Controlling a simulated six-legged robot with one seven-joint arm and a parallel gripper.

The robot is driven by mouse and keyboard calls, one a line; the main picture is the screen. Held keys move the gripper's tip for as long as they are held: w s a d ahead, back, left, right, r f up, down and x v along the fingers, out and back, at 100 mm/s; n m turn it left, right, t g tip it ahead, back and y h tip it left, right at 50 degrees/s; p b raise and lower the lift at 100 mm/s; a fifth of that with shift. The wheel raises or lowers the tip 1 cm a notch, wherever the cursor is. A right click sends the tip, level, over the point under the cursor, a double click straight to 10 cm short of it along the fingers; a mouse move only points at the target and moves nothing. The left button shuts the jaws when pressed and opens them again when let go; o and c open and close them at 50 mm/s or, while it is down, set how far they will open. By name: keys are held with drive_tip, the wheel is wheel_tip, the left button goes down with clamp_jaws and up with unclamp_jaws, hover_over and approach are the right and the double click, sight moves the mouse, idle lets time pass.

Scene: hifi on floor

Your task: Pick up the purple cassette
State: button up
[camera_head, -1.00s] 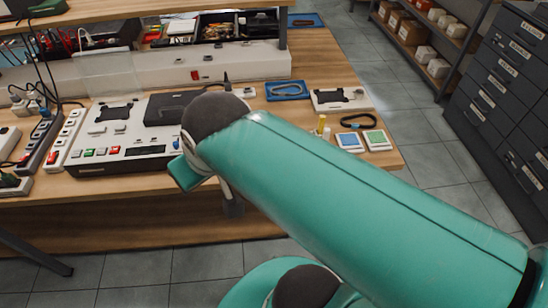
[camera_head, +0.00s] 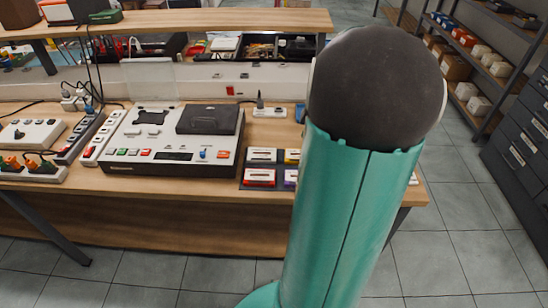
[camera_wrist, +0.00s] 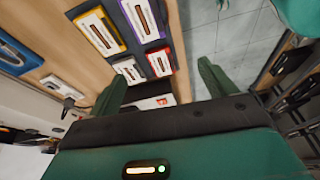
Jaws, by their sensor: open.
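The purple cassette (camera_head: 291,177) lies at the front right of a dark cassette tray (camera_head: 248,187) on the bench, partly cut off by my arm in the head view. In the wrist view the purple cassette (camera_wrist: 142,19) lies in the tray near the top, with a pale label. A yellow cassette (camera_wrist: 98,32), a red cassette (camera_wrist: 160,62) and a dark cassette (camera_wrist: 128,70) lie beside it. My gripper (camera_wrist: 162,72) is open and empty. Its fingertips point toward the tray, with the red cassette showing between them and the purple one beyond. In the head view my gripper is hidden behind my arm.
A white and black device (camera_head: 170,160) with coloured buttons stands left of the tray. Power strips (camera_head: 88,135) and cables lie farther left. A raised shelf (camera_head: 220,20) spans the bench's back. Grey drawers (camera_head: 515,150) stand at the right. The floor in front is clear.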

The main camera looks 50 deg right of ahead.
drive_tip(key=s+d+f, duration=0.3)
drive_tip(key=s+d, duration=0.1)
drive_tip(key=d, duration=0.1)
drive_tip(key=shift+n+t+y, duration=0.3)
drive_tip(key=shift+n+t, duration=0.1)
drive_tip(key=x, duration=0.8)
drive_tip(key=shift+w+a+r, duration=0.1)
drive_tip(key=shift+w+r, duration=0.05)
drive_tip(key=shift+w, duration=0.1)
drive_tip(key=x, duration=0.4)
drive_tip(key=shift+w+a+f, duration=0.1)
drive_tip(key=shift+w+f, duration=0.1)
drive_tip(key=shift+w, duration=0.15)
drive_tip(key=shift+w+a+f, duration=0.1)
drive_tip(key=shift+w+f, duration=0.05)
drive_tip(key=shift+f, duration=0.3)
drive_tip(key=shift+f, duration=0.15)
drive_tip(key=c, duration=1.1)
